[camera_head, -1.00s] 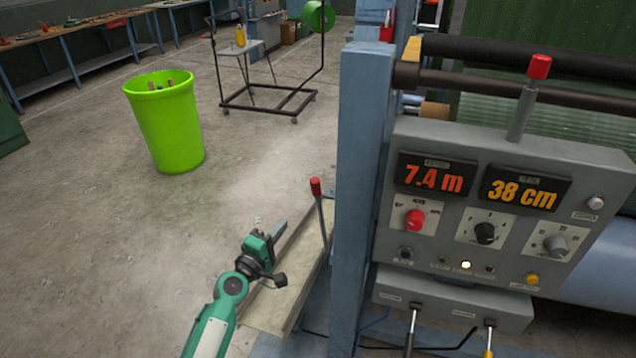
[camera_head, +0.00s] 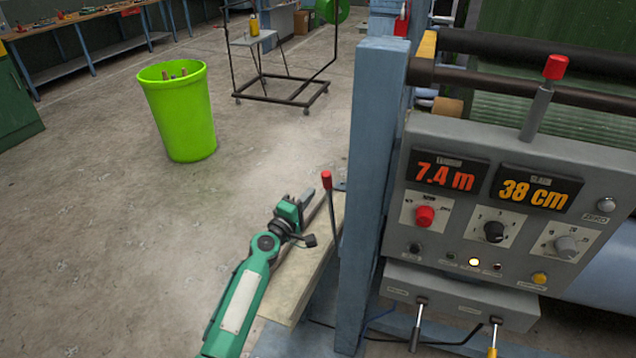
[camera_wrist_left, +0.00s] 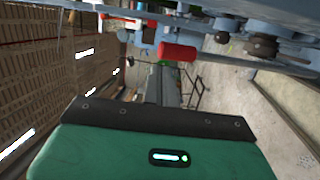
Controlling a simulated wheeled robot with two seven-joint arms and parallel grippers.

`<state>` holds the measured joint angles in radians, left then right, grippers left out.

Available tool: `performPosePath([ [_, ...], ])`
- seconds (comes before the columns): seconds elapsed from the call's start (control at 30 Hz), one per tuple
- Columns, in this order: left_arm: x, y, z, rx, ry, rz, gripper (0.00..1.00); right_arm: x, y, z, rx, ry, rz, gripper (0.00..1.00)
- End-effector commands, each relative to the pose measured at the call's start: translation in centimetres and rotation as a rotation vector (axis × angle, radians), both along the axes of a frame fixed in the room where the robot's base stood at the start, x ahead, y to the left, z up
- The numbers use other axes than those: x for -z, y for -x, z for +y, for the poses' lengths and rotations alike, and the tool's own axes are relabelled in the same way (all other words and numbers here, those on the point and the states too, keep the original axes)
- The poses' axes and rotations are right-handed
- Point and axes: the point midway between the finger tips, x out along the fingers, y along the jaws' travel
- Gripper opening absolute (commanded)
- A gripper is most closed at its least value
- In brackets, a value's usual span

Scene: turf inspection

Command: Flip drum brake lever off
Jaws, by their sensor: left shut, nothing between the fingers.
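A thin dark lever with a red grip (camera_head: 327,181) stands nearly upright beside the blue post, above the pale board. The red grip also shows in the wrist view (camera_wrist_left: 178,52), just past my fingers. A second, thicker lever with a red knob (camera_head: 555,68) stands on top of the grey control console. No label shows which one is the drum brake lever. My left gripper (camera_head: 308,196) is shut and empty, just left of the thin lever and close to its grip. I cannot tell whether they touch. My right gripper is not in view.
The blue post (camera_head: 372,190) rises right of the thin lever. The grey console (camera_head: 455,225) with displays and knobs stands right of it. Below my left arm lies the pale board (camera_head: 290,295). A green bin (camera_head: 180,115) stands on open floor at left.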

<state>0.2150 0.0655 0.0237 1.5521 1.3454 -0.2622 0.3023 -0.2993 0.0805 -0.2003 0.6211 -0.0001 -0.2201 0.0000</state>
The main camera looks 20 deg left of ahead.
Motion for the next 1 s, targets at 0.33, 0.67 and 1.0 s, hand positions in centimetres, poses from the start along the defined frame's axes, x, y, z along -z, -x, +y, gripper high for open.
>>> performPosePath([
  [0.33, -0.6, -4.6, -1.1, 0.001, 0.002, 0.0, 0.0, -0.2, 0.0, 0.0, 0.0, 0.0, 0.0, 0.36],
  [0.67, -0.6, -5.4, -1.3, 0.0, 0.0, 0.0, 0.0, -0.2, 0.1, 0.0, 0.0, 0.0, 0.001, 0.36],
  [1.0, -1.3, -5.8, -1.3, 0.001, 0.0, 0.014, 0.0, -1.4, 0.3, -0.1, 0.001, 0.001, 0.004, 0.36],
])
